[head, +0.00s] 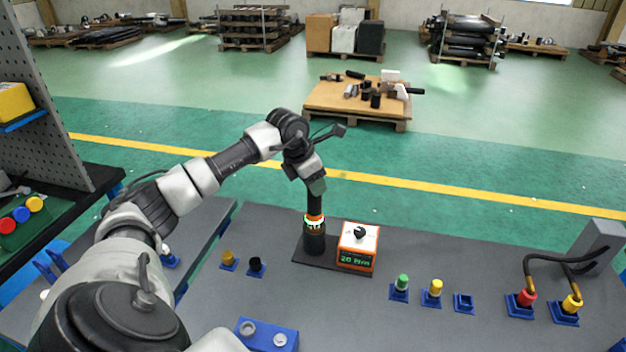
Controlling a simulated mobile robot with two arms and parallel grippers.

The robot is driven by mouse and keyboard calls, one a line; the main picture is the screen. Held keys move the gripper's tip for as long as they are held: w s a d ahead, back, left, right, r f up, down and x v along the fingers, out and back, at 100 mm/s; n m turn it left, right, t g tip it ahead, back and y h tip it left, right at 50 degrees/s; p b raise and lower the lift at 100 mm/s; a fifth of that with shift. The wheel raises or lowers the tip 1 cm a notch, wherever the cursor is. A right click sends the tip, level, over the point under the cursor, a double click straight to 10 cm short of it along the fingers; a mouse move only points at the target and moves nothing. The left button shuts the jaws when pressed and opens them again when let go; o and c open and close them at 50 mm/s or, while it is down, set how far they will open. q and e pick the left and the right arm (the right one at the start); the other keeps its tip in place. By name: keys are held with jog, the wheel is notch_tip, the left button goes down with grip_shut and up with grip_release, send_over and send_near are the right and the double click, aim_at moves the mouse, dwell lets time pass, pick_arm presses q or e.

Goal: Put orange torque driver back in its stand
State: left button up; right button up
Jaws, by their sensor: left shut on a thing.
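The torque driver (315,203) is upright, with a black upper body and an orange band near its lower part. My left gripper (316,184) reaches down from above and is shut on its upper end. The driver's lower end is at the black round holder of the stand (314,243), in line with it. I cannot tell how deep it sits there. The stand's dark base plate also carries an orange and white box (358,246) with a black knob and a green "20 Nm" display. My right gripper is out of view.
Cabled red (527,296) and yellow (571,303) plugs are farther right. Brown (228,258) and black (255,265) pegs stand left.

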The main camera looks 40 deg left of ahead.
pick_arm(q)
jog(key=shift+f, duration=0.15)
jog(key=o, duration=1.3)
jog(key=shift+o, duration=0.2)
jog(key=shift+f, duration=0.15)
jog(key=p+v, duration=0.2)
jog(key=v, duration=0.3)
jog(key=b+v, duration=0.1)
jog(key=v, duration=1)
